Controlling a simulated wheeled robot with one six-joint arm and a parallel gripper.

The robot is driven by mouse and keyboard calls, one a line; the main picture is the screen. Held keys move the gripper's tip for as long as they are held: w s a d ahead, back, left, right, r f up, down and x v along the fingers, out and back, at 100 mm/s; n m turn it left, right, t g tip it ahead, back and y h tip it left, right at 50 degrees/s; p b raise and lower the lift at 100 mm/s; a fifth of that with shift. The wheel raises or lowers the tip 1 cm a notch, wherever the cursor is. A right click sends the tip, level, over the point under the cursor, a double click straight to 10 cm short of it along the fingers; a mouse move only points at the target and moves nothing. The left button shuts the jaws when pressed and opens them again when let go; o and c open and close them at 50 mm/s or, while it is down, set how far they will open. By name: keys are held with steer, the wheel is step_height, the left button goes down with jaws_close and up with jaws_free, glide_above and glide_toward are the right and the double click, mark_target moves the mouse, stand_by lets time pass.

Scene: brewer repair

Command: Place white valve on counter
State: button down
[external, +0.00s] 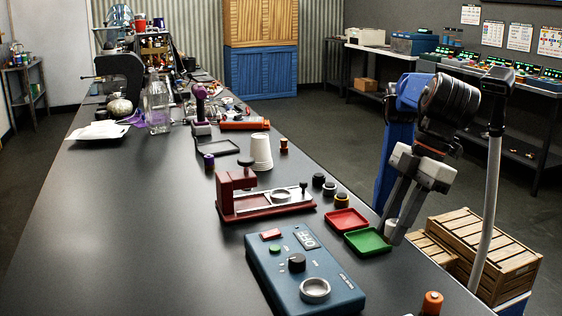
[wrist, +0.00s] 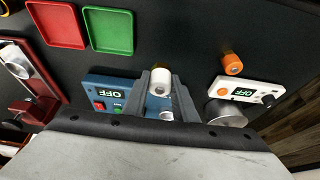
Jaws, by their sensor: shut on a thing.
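The white valve (wrist: 160,79) is a small white cylinder between the two grey fingers of my gripper (wrist: 161,76) in the wrist view. In the external view my gripper (external: 392,228) points down beside the green tray, near the right edge of the counter (external: 150,215). The white valve (external: 390,227) shows there between the fingertips, partly hidden by a finger. My gripper is shut on it. I cannot tell how far the valve is above the counter.
A red tray (external: 346,220) and a green tray (external: 368,242) lie side by side. A blue control box (external: 300,268) reads OFF. An orange-capped cylinder (external: 431,303) and a white OFF device (wrist: 247,92) are nearby. A red press (external: 238,190) stands left. Bare counter lies around the trays.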

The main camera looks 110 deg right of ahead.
steer(key=shift+f, duration=3.65)
steer(key=c, duration=1.4)
jaws_free()
steer(key=shift+f, duration=0.1)
steer(key=shift+c, duration=0.2)
steer(key=v, duration=1.2)
steer(key=shift+w, duration=0.1)
